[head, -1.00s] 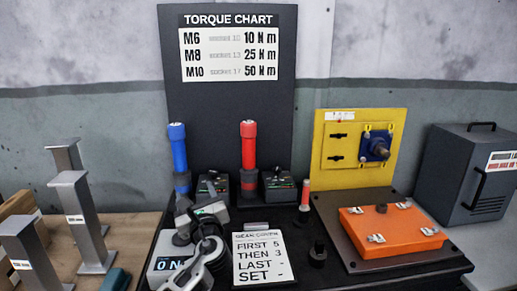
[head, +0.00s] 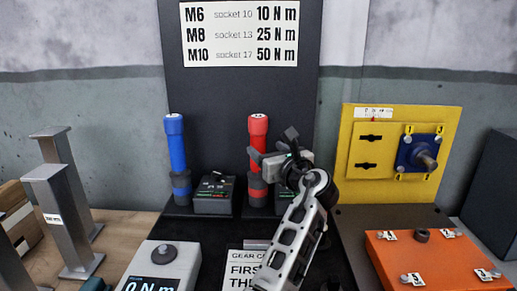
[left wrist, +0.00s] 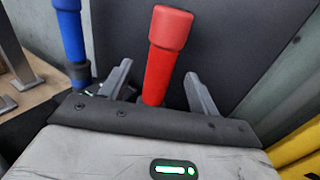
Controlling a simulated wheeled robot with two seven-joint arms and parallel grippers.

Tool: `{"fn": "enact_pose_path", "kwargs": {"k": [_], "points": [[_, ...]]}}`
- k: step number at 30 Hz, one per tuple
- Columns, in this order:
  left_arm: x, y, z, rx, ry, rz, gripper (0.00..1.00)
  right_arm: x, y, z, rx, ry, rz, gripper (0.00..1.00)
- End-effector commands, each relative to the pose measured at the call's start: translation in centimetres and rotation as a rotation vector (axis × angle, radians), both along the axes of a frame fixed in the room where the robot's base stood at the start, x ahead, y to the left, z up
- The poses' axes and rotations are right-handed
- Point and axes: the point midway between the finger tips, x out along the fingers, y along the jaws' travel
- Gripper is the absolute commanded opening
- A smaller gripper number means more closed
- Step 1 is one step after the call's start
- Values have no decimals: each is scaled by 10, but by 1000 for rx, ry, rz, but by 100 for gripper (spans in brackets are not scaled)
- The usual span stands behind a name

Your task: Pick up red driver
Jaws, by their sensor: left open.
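The red driver (head: 258,128) stands upright in front of the dark board, with a dark lower part (head: 257,190). In the left wrist view its red handle (left wrist: 167,45) rises between my two fingers. My left gripper (head: 272,144) is open at the driver's upper right side in the head view, and its fingers partly cover the handle. The left wrist view shows the open fingers (left wrist: 157,72) on either side of the handle, with gaps visible. I cannot tell whether the handle is fully between them in depth. My right gripper is not in view.
A blue driver (head: 176,145) stands to the left, with a small dark unit (head: 214,195) between the drivers. A yellow panel (head: 392,195) and orange box (head: 440,262) are at the right. A torque display (head: 160,268) is at the front. Grey posts (head: 62,215) stand left.

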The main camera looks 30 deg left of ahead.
Motion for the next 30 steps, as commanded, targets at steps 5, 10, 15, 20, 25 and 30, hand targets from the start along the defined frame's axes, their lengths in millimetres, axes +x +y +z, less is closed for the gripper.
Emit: {"fn": "enact_pose_path", "kwargs": {"k": [5, 10, 15, 20, 25, 30], "points": [[8, 12, 0, -1, 1, -1, 61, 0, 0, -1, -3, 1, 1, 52], [18, 28, 4, -1, -1, 2, 61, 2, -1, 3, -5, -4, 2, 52], [32, 48, 4, 1, 2, 1, 61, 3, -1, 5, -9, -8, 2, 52], [37, 55, 3, -2, 1, -1, 61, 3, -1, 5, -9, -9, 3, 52], [37, 55, 3, -2, 1, -1, 61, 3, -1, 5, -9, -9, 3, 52], [37, 55, 3, -2, 1, -1, 19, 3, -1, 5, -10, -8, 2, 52]]}}
